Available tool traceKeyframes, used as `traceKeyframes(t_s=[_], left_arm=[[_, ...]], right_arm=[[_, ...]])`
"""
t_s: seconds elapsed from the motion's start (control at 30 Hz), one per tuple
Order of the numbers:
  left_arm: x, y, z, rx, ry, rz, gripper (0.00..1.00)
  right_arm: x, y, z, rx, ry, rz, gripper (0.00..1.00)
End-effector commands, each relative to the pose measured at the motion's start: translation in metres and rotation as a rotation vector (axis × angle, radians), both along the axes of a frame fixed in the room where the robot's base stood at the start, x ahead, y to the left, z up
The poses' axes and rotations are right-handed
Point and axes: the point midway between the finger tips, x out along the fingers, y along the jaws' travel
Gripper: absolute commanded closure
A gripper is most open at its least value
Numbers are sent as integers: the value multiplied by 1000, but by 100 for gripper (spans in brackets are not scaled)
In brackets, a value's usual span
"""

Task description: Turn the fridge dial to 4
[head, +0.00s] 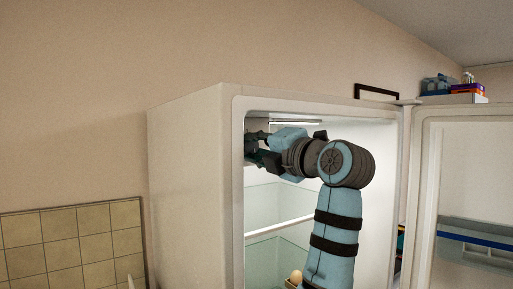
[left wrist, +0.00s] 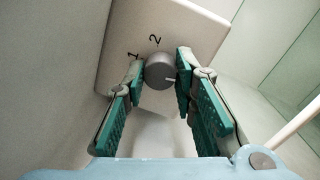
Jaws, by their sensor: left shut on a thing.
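The fridge dial (left wrist: 158,70) is a small grey round knob on a pale panel (left wrist: 170,28). The printed numbers 1 and 2 show beside it; any further numbers are hidden behind the right-hand finger. A short white mark on the dial points to the right in the left wrist view, toward that finger. My left gripper (left wrist: 159,76) has its green-padded fingers shut on the dial, one on each side. In the head view my left gripper (head: 259,151) is inside the fridge's upper left, and the dial cannot be made out there.
The fridge (head: 185,180) stands open, with its door (head: 425,190) swung to the right. A shelf edge (head: 278,228) lies below my gripper. An egg (head: 296,276) shows lower down beside my arm. Boxes (head: 452,90) sit on top at the right.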

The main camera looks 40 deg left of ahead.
Motion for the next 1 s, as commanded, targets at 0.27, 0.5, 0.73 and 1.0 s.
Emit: traceKeyframes(t_s=[0.27,0.5,0.73,1.0], left_arm=[[0,0,3,49,138,-2,100],[0,0,3,64,190,-2,100],[0,0,2,66,197,-1,100],[0,0,2,65,197,-1,62]], right_arm=[[0,0,0,0,0,0,100],[0,0,0,0,0,0,100],[0,0,0,0,0,0,100],[0,0,0,0,0,0,100]])
